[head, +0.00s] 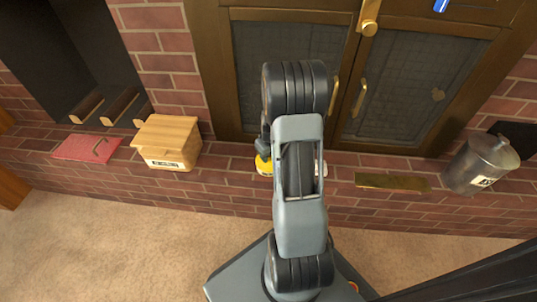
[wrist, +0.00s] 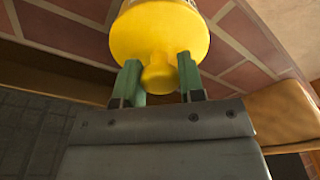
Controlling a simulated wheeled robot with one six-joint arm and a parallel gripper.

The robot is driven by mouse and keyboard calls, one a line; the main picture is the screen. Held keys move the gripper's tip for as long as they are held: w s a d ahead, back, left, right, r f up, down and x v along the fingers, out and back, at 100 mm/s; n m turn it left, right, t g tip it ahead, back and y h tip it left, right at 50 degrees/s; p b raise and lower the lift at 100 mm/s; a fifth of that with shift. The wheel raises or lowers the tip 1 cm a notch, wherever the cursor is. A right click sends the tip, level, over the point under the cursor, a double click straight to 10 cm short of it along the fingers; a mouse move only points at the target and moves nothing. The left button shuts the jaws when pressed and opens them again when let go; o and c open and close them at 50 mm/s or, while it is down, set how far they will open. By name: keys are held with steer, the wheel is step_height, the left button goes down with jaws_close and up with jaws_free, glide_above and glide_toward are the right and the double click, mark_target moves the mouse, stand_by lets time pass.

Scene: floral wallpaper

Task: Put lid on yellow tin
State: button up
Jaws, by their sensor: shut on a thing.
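A yellow domed lid (wrist: 160,35) with a round knob fills the top middle of the wrist view. My gripper (wrist: 160,82) has its two green fingers on either side of the knob, shut on it. A sliver of a pale, patterned surface, perhaps the tin's side (wrist: 209,7), shows past the lid's edge; whether the lid is seated on it cannot be told. In the head view, a yellow piece (head: 263,164) with a pale lower part shows at the left of my arm on the brick ledge.
A brass plate (head: 392,182) and a metal canister (head: 481,164) stand right. Glass fireplace doors (head: 290,75) rise behind. Carpet lies in front.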

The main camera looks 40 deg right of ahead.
steer(key=o, duration=1.5)
steer(key=shift+r, duration=0.1)
steer(key=shift+r+p, duration=2.85)
steer(key=shift+r, duration=0.6)
steer(key=shift+c, duration=0.4)
jaws_close()
